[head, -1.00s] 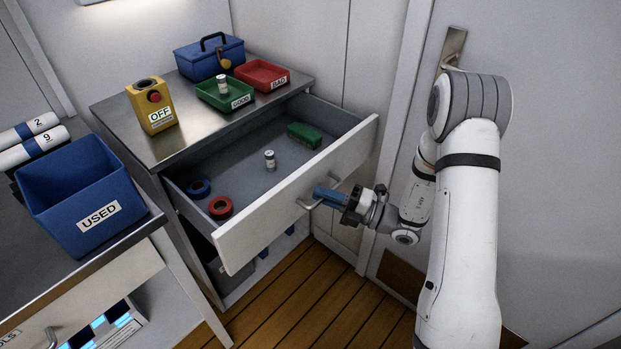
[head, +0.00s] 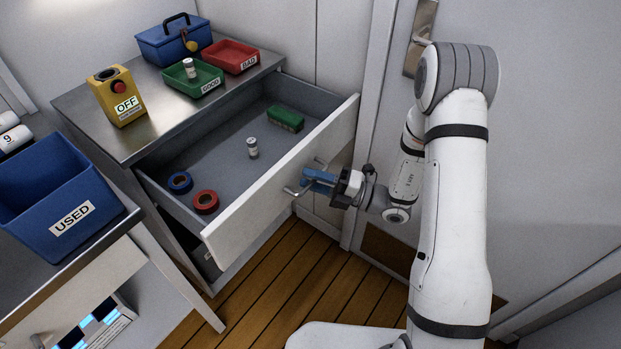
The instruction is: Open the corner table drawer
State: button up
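The corner table drawer (head: 225,150) stands pulled well out from under the steel-topped corner table (head: 165,121). Its white front panel (head: 262,205) faces me, with a metal bar handle (head: 291,191) on it. My gripper (head: 312,178), with blue fingers, is at the middle of the handle and looks shut on it; the fingers cover part of the bar. Inside the drawer are a blue ring (head: 180,182), a red ring (head: 205,201), a small vial (head: 253,147) and a green block-like item (head: 286,119).
On the table stand a yellow OFF button box (head: 118,98), a blue toolbox (head: 172,42), a green GOOD tray (head: 208,88) and a red BAD tray (head: 230,57). A blue USED bin (head: 45,205) is at left. Wooden floor (head: 290,280) lies clear in front of the drawer.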

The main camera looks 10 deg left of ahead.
jog(key=shift+d, duration=0.1)
jog(key=v, duration=0.7)
jog(key=shift+d, duration=0.3)
jog(key=shift+s, duration=0.15)
jog(key=s+d+r+n+g+h+p, duration=0.1)
jog(key=s+r+n+g+h+p, duration=0.45)
jog(key=n, duration=0.45)
jog(key=s+r+n+g+h+p, duration=0.2)
jog(key=s+r+n+h, duration=0.2)
jog(key=s+r+n, duration=0.45)
jog(key=s+d+r+n+t+h+p, duration=0.1)
jog(key=d+r+n+t+h+p, duration=0.4)
jog(key=d+r+n+h, duration=0.5)
notch_tip(320, 180, up, 4)
jog(key=d+n+t, duration=0.2)
jog(key=n, duration=0.6)
jog(key=shift+t+p, duration=0.35)
